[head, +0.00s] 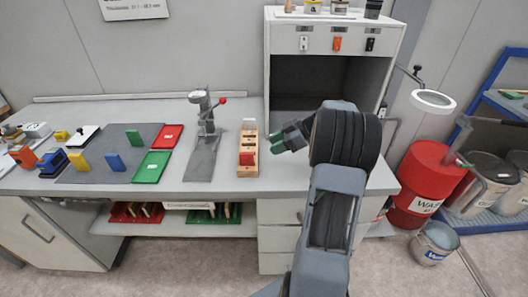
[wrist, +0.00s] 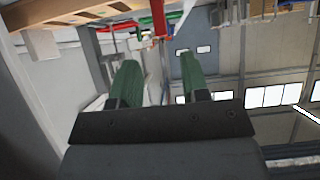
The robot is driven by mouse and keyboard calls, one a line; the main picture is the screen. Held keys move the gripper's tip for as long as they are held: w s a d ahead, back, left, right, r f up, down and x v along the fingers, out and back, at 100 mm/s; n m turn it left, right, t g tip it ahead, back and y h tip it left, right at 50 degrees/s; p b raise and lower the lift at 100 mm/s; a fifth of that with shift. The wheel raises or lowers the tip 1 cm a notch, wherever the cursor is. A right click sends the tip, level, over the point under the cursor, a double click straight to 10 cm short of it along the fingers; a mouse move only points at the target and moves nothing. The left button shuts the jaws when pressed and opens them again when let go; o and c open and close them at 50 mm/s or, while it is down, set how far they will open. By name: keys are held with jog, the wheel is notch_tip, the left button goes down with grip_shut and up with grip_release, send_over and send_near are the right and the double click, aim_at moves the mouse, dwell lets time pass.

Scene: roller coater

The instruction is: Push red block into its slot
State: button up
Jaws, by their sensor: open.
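A red block (head: 248,160) stands upright in a narrow wooden holder (head: 247,171) on the workbench, near the front end of the holder. A pale block (head: 249,126) stands at the holder's far end. My gripper (head: 278,142) is just right of the holder, pointing left, apart from the red block. Its green fingers are spread with nothing between them, as the wrist view (wrist: 158,65) also shows. The wrist picture appears upside down; a wooden edge (wrist: 75,14) crosses its top left. I cannot tell the slot's exact opening.
A grey press stand with a red-knobbed lever (head: 204,130) is left of the holder. Red (head: 167,137) and green (head: 152,167) trays and several coloured blocks lie farther left. A white cabinet (head: 280,80) stands behind. Bare bench lies between the stand and holder.

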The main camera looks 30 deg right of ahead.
jog(key=s+a+m+g+h, duration=0.2)
jog(key=s+a+m+h, duration=0.8)
jog(key=s+a, duration=0.7)
jog(key=a+m, duration=0.2)
jog(key=shift+a, duration=0.35)
